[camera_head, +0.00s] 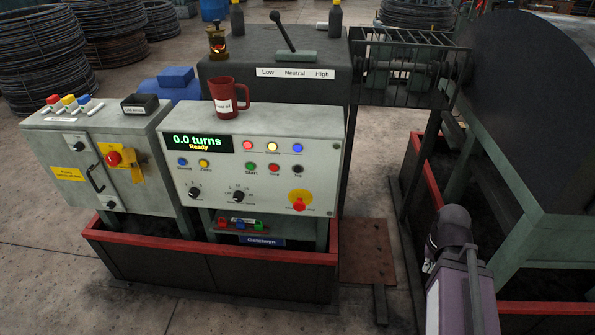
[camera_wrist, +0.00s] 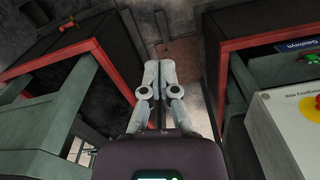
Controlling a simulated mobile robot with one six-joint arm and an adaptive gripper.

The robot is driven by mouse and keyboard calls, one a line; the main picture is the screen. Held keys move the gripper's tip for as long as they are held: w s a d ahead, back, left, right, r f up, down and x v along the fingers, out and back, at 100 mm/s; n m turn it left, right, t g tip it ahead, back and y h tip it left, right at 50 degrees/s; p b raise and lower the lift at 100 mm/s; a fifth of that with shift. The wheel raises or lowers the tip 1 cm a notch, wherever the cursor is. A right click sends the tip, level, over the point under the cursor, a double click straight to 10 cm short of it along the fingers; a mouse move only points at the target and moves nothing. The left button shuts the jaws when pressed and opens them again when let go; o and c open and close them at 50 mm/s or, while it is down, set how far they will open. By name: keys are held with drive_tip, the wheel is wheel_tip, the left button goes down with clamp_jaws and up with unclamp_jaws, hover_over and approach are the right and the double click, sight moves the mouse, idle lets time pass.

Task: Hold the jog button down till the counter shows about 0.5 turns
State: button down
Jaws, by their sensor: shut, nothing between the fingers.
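The control panel (camera_head: 255,190) has a green counter display (camera_head: 199,143) reading "0.0 turns" and "Ready". The jog button (camera_head: 298,168) is a small black button at the right end of the row with the green start button (camera_head: 250,167) and red stop button (camera_head: 274,167). My gripper (camera_wrist: 159,66) is shut and empty in the wrist view, its fingertips over the floor between red-edged frames. In the head view my arm is right of the panel, well apart from the jog button. The jog button does not show in the wrist view.
A red mug (camera_head: 231,97) stands on top of the panel. A red emergency button on a yellow disc (camera_head: 299,201) sits below the jog button; the disc also shows in the wrist view (camera_wrist: 309,112). A red-edged tray (camera_head: 210,257) surrounds the base. A large dark drum (camera_head: 530,110) stands at right.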

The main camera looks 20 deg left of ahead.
sight(298, 169)
drive_tip(key=w+a+m+t+h+b, duration=0.1)
drive_tip(key=w+a+t+h, duration=0.1)
drive_tip(key=w+a, duration=0.5)
drive_tip(key=w+a+m+t+h+b, duration=0.1)
drive_tip(key=w+a+t+h, duration=0.15)
drive_tip(key=a, duration=0.75)
drive_tip(key=a+r+t+b, duration=0.1)
drive_tip(key=a+t, duration=0.1)
drive_tip(key=a, duration=1)
drive_tip(key=w+a+r+m+t+y+b, duration=0.1)
drive_tip(key=a+r+t, duration=0.1)
drive_tip(key=a, duration=1.1)
drive_tip(key=shift+w+r+t, duration=0.3)
drive_tip(key=shift+t, duration=0.55)
drive_tip(key=shift+w, duration=0.1)
drive_tip(key=shift+w+a, duration=0.35)
drive_tip(key=shift+w, duration=1.05)
drive_tip(key=shift+w+a, duration=0.3)
drive_tip(key=shift+w, duration=1.1)
drive_tip(key=shift+w+a, duration=0.35)
drive_tip(key=shift+w, duration=1.05)
